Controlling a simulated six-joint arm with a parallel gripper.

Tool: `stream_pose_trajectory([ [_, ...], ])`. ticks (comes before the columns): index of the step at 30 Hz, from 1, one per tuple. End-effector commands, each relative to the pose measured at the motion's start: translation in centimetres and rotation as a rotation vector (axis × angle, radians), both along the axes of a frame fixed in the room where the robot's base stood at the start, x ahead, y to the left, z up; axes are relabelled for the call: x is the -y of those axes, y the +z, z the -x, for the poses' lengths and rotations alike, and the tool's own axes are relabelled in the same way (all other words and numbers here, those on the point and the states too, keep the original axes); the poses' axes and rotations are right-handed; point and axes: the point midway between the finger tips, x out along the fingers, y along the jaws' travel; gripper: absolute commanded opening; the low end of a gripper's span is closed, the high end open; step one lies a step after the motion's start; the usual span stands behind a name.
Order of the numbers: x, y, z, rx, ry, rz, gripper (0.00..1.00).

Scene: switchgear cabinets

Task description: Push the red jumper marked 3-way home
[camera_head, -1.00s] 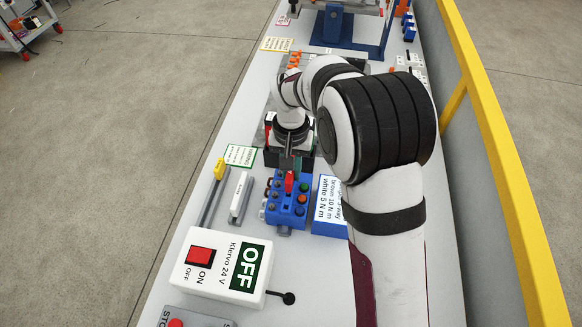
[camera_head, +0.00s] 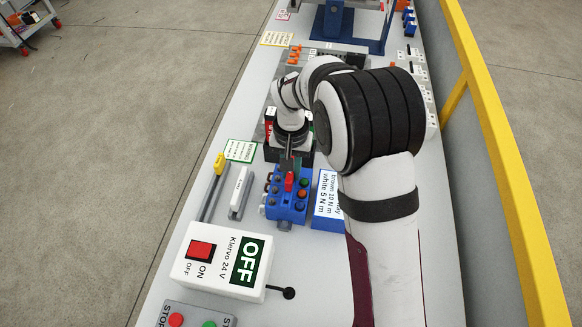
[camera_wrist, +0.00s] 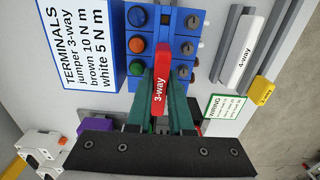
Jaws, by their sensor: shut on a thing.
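The red jumper marked 3-way (camera_wrist: 160,92) is between the green fingers of my gripper (camera_wrist: 161,98) in the wrist view. It also shows as a small red piece in the head view (camera_head: 289,182). My gripper (camera_head: 289,170) is shut on it. The jumper lies over the blue terminal block (camera_wrist: 160,18), between a column of coloured buttons and a column of grey screws. The block also shows in the head view (camera_head: 286,212). I cannot tell how deep the jumper sits, as the fingers hide its lower part.
A white piece marked 4-way (camera_wrist: 243,52) and a yellow-ended rail (camera_wrist: 262,90) lie beside the block. A terminals sign (camera_wrist: 82,45) stands on the other side. The white Klervo 24 V box (camera_head: 222,262) stands nearer the camera. A yellow rail (camera_head: 497,130) runs along the right.

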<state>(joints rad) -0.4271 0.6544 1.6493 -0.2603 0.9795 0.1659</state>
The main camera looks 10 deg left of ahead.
Motion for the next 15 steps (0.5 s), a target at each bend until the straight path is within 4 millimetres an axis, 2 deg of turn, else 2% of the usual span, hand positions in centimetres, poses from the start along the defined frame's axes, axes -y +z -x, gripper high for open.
stream_pose_trajectory([
  [1,0.01,0.03,0.03,-0.001,-0.001,0.000,0.00],
  [2,0.01,0.03,0.03,-0.001,-0.001,0.000,0.23],
  [7,0.00,0.05,0.01,0.000,-0.001,0.000,0.53],
  [15,0.00,0.09,0.00,0.000,0.000,0.000,0.54],
])
